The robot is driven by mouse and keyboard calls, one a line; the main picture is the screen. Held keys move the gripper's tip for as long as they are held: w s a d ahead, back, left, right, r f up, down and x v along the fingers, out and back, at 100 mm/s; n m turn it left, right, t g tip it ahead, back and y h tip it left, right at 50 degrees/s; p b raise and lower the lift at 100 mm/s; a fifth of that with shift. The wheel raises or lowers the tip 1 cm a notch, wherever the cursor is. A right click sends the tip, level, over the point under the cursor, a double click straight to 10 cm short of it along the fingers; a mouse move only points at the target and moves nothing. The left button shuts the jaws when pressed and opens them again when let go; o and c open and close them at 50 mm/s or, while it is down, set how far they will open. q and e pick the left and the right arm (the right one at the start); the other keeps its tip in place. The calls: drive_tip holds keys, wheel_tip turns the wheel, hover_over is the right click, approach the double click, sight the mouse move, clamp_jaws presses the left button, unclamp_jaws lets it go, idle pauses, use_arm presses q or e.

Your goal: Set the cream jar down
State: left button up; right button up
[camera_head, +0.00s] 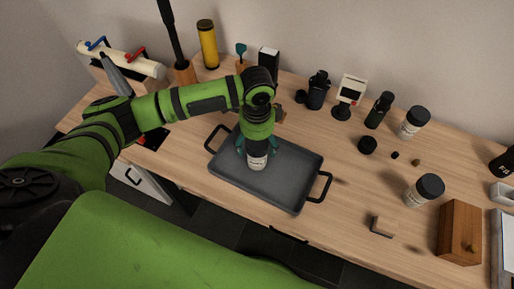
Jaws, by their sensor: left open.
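The cream jar (257,162), white with a dark upper part, is at the dark grey tray (292,191), left of the tray's middle. It looks upright and seems to stand on the tray floor. My left gripper (257,148) is right above and around it, with its teal fingers apart on either side. The gripper hides much of the jar's top, and I cannot tell whether a finger touches it. My right gripper is not in view.
Two similar white jars with black lids, one at the back (414,122) and one nearer (425,190), stand right of the tray. A wooden box (459,232) stands at the right. A black canister (317,92) and a yellow cylinder (208,45) stand behind the tray. The tray's right half is clear.

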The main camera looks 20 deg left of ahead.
use_arm(q)
wheel_tip(320, 180, up, 9)
drive_tip(key=shift+f+b, duration=0.15)
drive_tip(key=shift+b, duration=0.4)
